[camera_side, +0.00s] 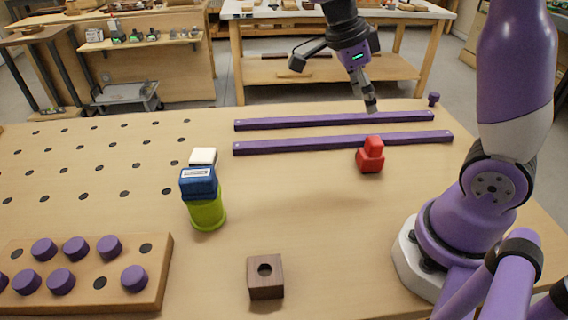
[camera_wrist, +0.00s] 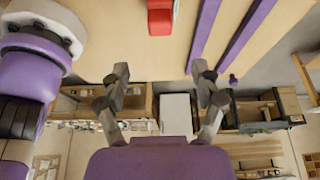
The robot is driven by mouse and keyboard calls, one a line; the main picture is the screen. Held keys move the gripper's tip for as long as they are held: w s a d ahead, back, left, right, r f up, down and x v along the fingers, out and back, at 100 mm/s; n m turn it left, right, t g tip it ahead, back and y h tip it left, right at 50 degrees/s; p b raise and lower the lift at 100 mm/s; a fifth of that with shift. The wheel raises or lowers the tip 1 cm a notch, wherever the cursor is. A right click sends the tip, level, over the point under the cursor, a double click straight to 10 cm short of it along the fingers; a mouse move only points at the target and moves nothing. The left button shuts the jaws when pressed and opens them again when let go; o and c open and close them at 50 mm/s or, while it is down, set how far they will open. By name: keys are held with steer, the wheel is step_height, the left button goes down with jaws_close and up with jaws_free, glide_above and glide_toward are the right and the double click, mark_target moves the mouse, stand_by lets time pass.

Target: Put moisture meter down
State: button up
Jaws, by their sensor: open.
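My gripper (camera_side: 369,101) is open and hangs over the far side of the bench, near the purple rails. In the wrist view my gripper (camera_wrist: 160,74) has its fingers wide apart with nothing between them. No thing is clearly recognisable as a moisture meter. A blue block-like device with a pale label (camera_side: 198,183) sits on top of a lime-green cylinder (camera_side: 207,212) at the middle left. A red stepped object (camera_side: 370,157) stands on the bench beside the nearer rail, below and apart from my gripper. It also shows at the top of the wrist view (camera_wrist: 160,17).
Two purple rails (camera_side: 335,120) (camera_side: 343,142) lie along the far side. A small white item (camera_side: 203,157) is behind the blue device. A dark wooden block with a hole (camera_side: 265,278) and a wooden peg board with purple pegs (camera_side: 153,262) are at the front. The bench centre is clear.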

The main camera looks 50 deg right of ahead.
steer(key=s+a+n+t+y, duration=0.1)
steer(key=a+n+t, duration=0.2)
steer(key=n, duration=0.6)
steer(key=a+r+n+t+y, duration=0.1)
steer(key=a+n+t, duration=0.2)
steer(key=n, duration=0.6)
steer(key=s+a+n+t+y, duration=0.1)
steer(key=a+n+t, duration=0.1)
steer(key=a+n, duration=0.3)
steer(key=n, duration=0.3)
steer(key=shift+s+r+n+t, duration=0.2)
steer(key=shift+s+n+t, duration=0.15)
steer(key=shift+n+t, duration=0.05)
